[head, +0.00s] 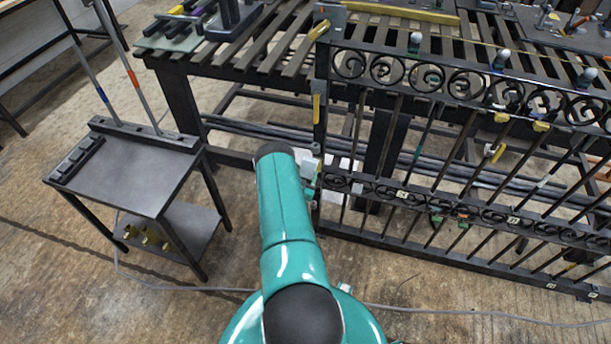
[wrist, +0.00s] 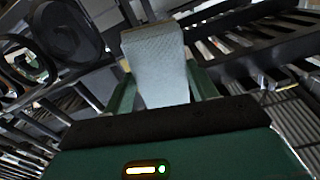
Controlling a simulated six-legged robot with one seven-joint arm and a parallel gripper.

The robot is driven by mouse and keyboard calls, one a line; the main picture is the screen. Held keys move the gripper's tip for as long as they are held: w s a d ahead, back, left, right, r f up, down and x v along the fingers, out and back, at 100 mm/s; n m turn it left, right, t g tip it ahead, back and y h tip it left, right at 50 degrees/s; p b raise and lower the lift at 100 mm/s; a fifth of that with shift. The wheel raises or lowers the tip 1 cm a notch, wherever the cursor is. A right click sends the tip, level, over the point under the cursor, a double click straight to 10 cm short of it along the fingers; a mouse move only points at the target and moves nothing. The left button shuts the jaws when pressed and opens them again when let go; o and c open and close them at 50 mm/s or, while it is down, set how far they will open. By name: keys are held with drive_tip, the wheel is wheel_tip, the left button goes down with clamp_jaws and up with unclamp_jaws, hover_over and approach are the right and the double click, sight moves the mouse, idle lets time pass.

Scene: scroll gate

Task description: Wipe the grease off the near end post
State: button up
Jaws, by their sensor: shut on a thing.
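The dark metal scroll gate (head: 425,190) stands against a slatted bench. Its near end post (head: 321,85) is the upright at the gate's left end. A yellow patch (head: 316,108) shows on the post at mid height; I cannot tell whether it is grease. My gripper (wrist: 160,85) is shut on a pale grey, woven-looking cloth or pad (wrist: 155,60), which sticks up between its green fingers. In the head view my arm mostly hides the gripper, low beside the post. Contact between pad and post cannot be made out.
A grey cart (head: 130,170) with a lower shelf stands at the left. The slatted bench (head: 275,40) carries tools. Several yellow clamps and pale knobs sit on the gate. A cable (head: 180,287) crosses the open floor in front.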

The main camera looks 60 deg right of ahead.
drive_tip(key=shift+d, duration=0.3)
drive_tip(key=shift+s, duration=0.1)
drive_tip(key=shift+s+d, duration=0.55)
drive_tip(key=shift+s, duration=2.45)
drive_tip(key=shift+w+a+r, duration=0.1)
drive_tip(key=shift+w+a, duration=0.05)
drive_tip(key=shift+w, duration=0.95)
drive_tip(key=shift+w+a, duration=0.2)
drive_tip(key=shift+w, duration=0.9)
drive_tip(key=shift+w+a+r, duration=0.1)
drive_tip(key=shift+w+a, duration=0.05)
drive_tip(key=shift+w, duration=0.95)
drive_tip(key=shift+s+a+r, duration=0.1)
drive_tip(key=shift+r, duration=0.65)
drive_tip(key=shift+s+d, duration=0.65)
drive_tip(key=shift+s, duration=2.55)
drive_tip(key=shift+w+a, duration=0.2)
drive_tip(key=shift+w, duration=0.85)
drive_tip(key=shift+w+a, duration=0.25)
drive_tip(key=shift+w, duration=0.85)
drive_tip(key=shift+w+a, duration=0.2)
drive_tip(key=shift+w, duration=0.85)
